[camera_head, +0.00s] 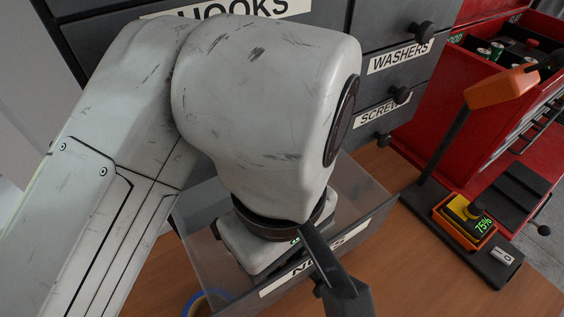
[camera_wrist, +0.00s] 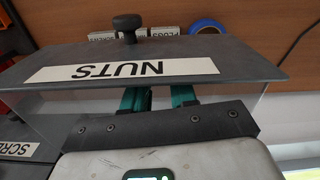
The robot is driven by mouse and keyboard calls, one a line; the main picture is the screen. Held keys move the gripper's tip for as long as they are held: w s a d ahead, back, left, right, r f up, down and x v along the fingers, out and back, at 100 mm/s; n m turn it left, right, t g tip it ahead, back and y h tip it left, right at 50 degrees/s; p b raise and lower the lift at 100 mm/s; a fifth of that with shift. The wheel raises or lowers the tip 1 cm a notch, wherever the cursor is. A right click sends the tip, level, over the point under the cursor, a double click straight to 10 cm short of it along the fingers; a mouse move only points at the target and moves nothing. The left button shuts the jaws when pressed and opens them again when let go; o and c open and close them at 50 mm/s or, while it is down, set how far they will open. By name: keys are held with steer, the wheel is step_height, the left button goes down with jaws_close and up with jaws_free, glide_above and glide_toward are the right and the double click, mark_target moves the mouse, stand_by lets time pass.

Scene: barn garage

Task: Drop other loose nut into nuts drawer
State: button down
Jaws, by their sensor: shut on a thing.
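The nuts drawer (camera_head: 372,214) is pulled out of the dark cabinet, with clear side walls and a white label reading NUTS. Its front (camera_wrist: 225,68) and round black knob also show in the wrist view. My gripper (camera_wrist: 160,93) has its teal fingers down inside the drawer, behind the front panel, a small gap showing between them. The fingertips are hidden by the drawer front, and in the head view by my own arm. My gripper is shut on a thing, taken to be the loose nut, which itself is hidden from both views.
The washers (camera_head: 400,57) and screws (camera_head: 383,110) drawers are shut at the right. A red tool chest (camera_head: 440,110) and a charger stand (camera_head: 465,215) reading 75% stand further right. A blue tape roll (camera_wrist: 207,27) lies on the wooden bench beyond the drawer, near small labelled boxes (camera_wrist: 160,31).

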steer(key=shift+f, duration=0.35)
steer(key=c, duration=0.9)
jaws_free()
step_height(320, 180, up, 13)
steer(key=p, duration=0.6)
steer(key=shift+r, duration=0.15)
